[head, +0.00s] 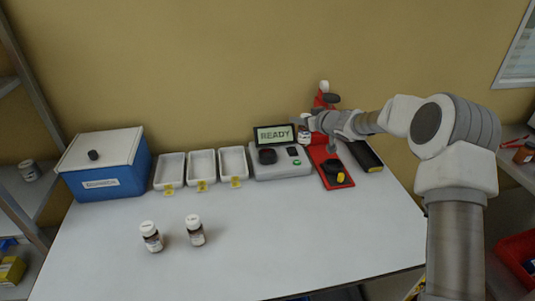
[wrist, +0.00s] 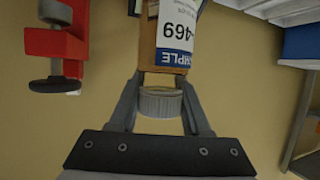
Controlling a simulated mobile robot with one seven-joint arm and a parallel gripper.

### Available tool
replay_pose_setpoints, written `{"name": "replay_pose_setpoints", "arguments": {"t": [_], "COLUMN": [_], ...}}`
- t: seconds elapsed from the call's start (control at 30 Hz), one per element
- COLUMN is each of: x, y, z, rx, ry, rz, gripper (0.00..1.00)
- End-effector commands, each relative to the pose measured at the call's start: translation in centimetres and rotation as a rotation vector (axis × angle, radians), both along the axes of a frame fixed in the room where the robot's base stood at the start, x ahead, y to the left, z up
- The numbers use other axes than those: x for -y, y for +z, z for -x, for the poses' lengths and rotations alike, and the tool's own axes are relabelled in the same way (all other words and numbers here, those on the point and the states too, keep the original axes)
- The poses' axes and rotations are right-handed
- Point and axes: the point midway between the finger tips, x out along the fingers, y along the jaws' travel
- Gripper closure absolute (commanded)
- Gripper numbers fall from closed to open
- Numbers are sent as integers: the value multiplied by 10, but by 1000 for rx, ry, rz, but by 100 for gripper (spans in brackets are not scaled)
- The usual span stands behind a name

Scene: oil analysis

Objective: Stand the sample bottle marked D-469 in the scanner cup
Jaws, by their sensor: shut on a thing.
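My gripper (head: 306,122) is shut on a brown sample bottle (head: 304,136) with a white cap. In the wrist view the fingers (wrist: 161,88) close around the bottle (wrist: 175,35) near its cap (wrist: 160,103). Its label shows 469 and SAMPLE; the rest is cut off. In the head view the bottle is held upright in the air, right of the lit screen (head: 274,135), which reads READY. The scanner (head: 283,170) has a round black cup (head: 267,156) on its left top, left of the bottle. No bottle stands in the cup.
Two capped bottles stand on the table, one at left (head: 151,237) and one beside it (head: 195,231). Three white trays (head: 169,170) and a blue box (head: 105,165) line the back left. A red stand (head: 326,160) is right of the scanner.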

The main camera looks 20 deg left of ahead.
Motion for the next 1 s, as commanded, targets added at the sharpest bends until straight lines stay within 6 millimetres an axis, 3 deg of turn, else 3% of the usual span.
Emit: {"name": "replay_pose_setpoints", "arguments": {"t": [0.27, 0.7, 1.0], "x": [-23, -115, -133], "y": [1, -54, -75], "z": [-13, -15, -17], "rx": [9, 10, 7], "ry": [4, 5, 1], "rz": [1, 2, 2], "gripper": [100, 100, 100]}}
